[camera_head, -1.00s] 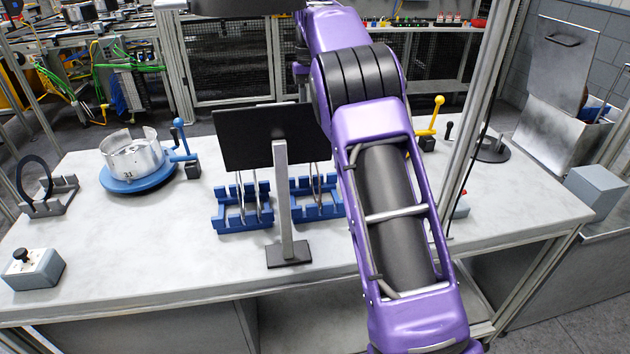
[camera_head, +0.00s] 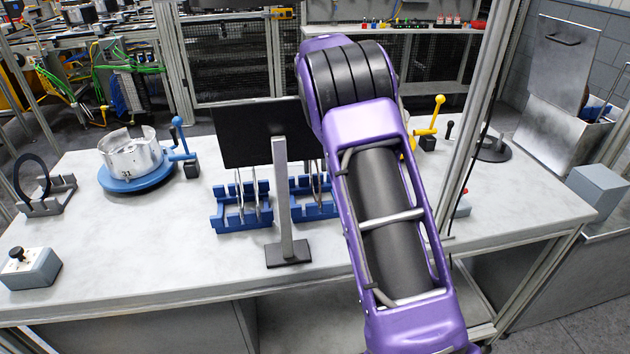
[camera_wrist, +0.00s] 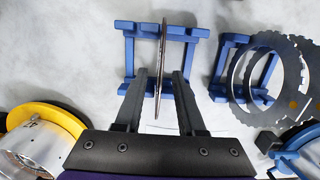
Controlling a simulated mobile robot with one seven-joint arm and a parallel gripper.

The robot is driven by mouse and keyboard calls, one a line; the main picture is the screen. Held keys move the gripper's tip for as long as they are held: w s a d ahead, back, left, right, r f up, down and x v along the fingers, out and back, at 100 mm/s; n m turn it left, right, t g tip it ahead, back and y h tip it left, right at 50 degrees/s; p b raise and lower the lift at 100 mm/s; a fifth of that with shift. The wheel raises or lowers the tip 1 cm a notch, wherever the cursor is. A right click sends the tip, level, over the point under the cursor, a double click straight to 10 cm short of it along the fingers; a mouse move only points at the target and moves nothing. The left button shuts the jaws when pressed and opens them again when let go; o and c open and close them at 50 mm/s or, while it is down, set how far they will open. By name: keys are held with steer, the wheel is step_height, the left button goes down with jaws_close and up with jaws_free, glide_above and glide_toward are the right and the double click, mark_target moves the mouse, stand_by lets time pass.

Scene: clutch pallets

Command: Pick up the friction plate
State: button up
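In the wrist view, a thin brownish plate (camera_wrist: 162,62), likely the friction plate, stands upright and edge-on in a blue rack (camera_wrist: 129,62). My gripper (camera_wrist: 161,76) is open, with one dark finger on each side of the plate's near part. Gaps show between fingers and plate, and nothing is gripped. In the head view, the matching rack seems to be the right blue one (camera_head: 303,208), with thin plates (camera_head: 317,180) in it. My gripper is hidden there behind the black screen and my purple arm.
A second blue rack (camera_head: 232,222) holds several upright plates; toothed rings (camera_wrist: 283,65) show there in the wrist view. The black screen (camera_head: 250,132) stands in front. A silver drum (camera_head: 132,155) sits on a blue turntable (camera_head: 138,180). A yellow lever (camera_head: 432,118) stands at right.

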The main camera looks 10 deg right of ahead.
jaws_close()
stand_by(1.4)
